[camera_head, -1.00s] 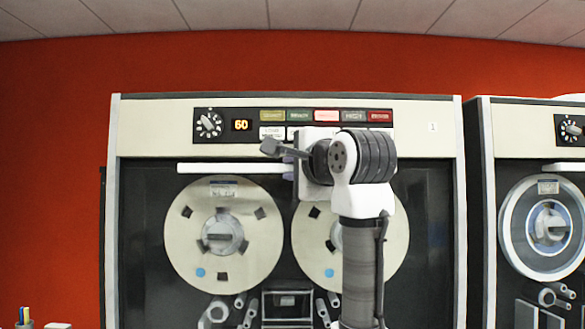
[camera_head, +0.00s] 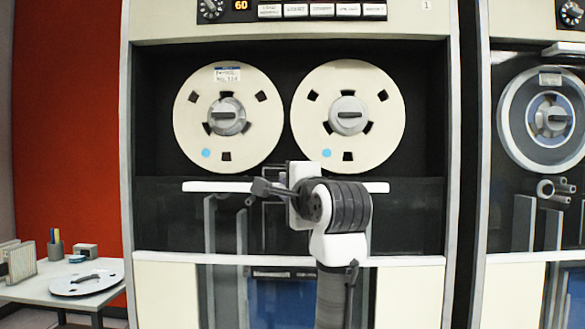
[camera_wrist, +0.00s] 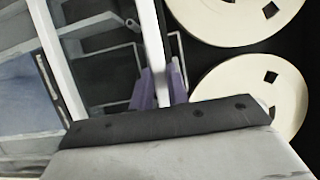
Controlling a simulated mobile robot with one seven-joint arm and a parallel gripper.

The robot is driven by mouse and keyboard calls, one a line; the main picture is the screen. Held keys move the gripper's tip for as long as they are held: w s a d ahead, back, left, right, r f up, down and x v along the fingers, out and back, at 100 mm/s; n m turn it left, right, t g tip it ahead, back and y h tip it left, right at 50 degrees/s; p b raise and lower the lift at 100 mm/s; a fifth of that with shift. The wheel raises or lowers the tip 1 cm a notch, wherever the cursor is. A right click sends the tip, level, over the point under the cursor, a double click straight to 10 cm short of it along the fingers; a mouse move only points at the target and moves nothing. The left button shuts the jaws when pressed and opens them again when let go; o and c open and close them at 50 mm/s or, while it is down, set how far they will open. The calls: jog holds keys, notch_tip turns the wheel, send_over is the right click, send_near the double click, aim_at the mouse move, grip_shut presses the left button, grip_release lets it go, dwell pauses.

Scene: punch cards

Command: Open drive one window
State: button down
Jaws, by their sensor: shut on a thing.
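The drive marked 1 (camera_head: 139,120) stands in front of me. Its dark window (camera_head: 410,215) is down, with its top edge below the two cream tape reels (camera_head: 226,155), which show uncovered. The window's white handle bar (camera_head: 215,187) runs level along that edge and also crosses the wrist view (camera_wrist: 152,45). My gripper (camera_head: 282,187) is shut on the middle of the bar. Its purple fingers (camera_wrist: 158,88) lie on either side of the bar in the wrist view. My wrist hides part of the bar and the window behind it.
A second tape drive (camera_head: 487,120) stands close on the right. At the left, a white table (camera_head: 30,290) holds a loose reel (camera_head: 85,283), a pen cup (camera_head: 55,248) and a small box. The space before the reels is clear.

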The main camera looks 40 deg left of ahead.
notch_tip(320, 180, down, 14)
jog(key=b, duration=0.5)
jog(key=shift+r+b, duration=0.1)
jog(key=shift+b, duration=0.2)
jog(key=c, duration=1.4)
grip_release()
jog(key=shift+o, duration=0.2)
jog(key=shift+d, duration=0.1)
jog(key=b+v, duration=0.1)
jog(key=v, duration=1.2)
jog(key=shift+s+d, duration=0.25)
